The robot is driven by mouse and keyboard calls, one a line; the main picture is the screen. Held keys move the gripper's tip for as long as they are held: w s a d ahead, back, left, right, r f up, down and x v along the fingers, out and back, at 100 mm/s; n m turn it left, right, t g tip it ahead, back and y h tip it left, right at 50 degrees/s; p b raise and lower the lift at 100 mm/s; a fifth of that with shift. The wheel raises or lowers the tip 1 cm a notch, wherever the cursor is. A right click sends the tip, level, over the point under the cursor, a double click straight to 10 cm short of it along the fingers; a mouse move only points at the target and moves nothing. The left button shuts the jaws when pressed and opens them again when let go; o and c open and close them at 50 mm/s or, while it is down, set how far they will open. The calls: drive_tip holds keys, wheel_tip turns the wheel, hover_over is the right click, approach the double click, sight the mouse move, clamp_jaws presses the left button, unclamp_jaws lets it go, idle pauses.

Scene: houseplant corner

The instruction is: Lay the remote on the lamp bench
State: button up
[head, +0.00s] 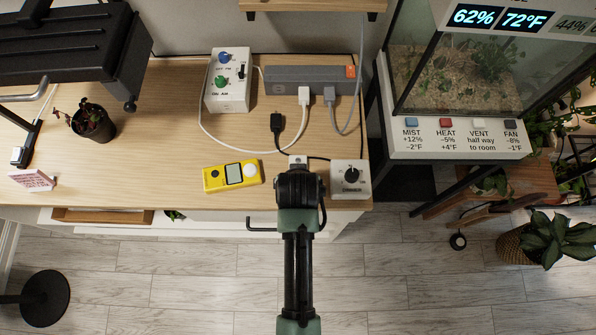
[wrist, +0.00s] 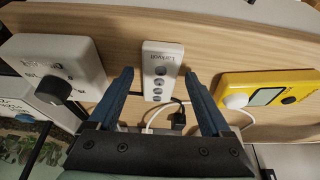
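The remote (wrist: 163,62) is white with several grey buttons and lies on the bare wood of the bench in the wrist view. In the head view only its white far end (head: 298,159) shows beyond my gripper (head: 300,186), which hides the rest. My gripper (wrist: 160,73) is open in the wrist view, with one blue finger on each side of the remote and a gap on both sides. The lamp bench (head: 150,150) is the long wooden top under the black lamp (head: 70,45).
A yellow meter (head: 232,175) lies left of my gripper, and a white dial box (head: 350,178) stands close on the right. Cables and a black plug (head: 277,122) lie behind. A switch box (head: 228,80) and power strip (head: 310,80) are farther back. Bare wood lies left of the meter.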

drive_tip(key=shift+r, duration=0.25)
drive_tip(key=p+v, duration=0.1)
drive_tip(key=v, duration=1.1)
drive_tip(key=w+r+t, duration=0.4)
drive_tip(key=w+r, duration=0.1)
drive_tip(key=r, duration=0.6)
drive_tip(key=w+r+t, duration=0.4)
drive_tip(key=w+r, duration=0.2)
drive_tip(key=r, duration=0.5)
drive_tip(key=w+r+t, duration=0.4)
drive_tip(key=w+r, duration=0.1)
drive_tip(key=r, duration=0.6)
drive_tip(key=s+r+t, duration=0.3)
drive_tip(key=r, duration=0.6)
drive_tip(key=s+r+t, duration=0.4)
drive_tip(key=r, duration=0.6)
drive_tip(key=s+r+t, duration=0.4)
drive_tip(key=r, duration=0.6)
